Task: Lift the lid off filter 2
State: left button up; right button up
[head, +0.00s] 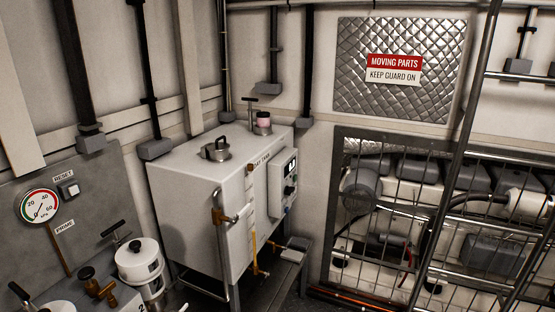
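A white round canister (139,268) with a white top and a black knob (135,245) stands at the lower left in the head view. Its top appears to be in place. A second white round top (57,307) is cut off by the bottom edge. Neither of my grippers is in view.
A brass valve (97,287) and black T-handles (115,230) crowd the canisters. A white day tank (205,185) with a metal rail (220,245) stands to the right. A gauge (39,206) is on the left panel. A barred guard (440,230) covers machinery at right.

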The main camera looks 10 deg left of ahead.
aim_at(138, 260)
jog(key=u, duration=1.2)
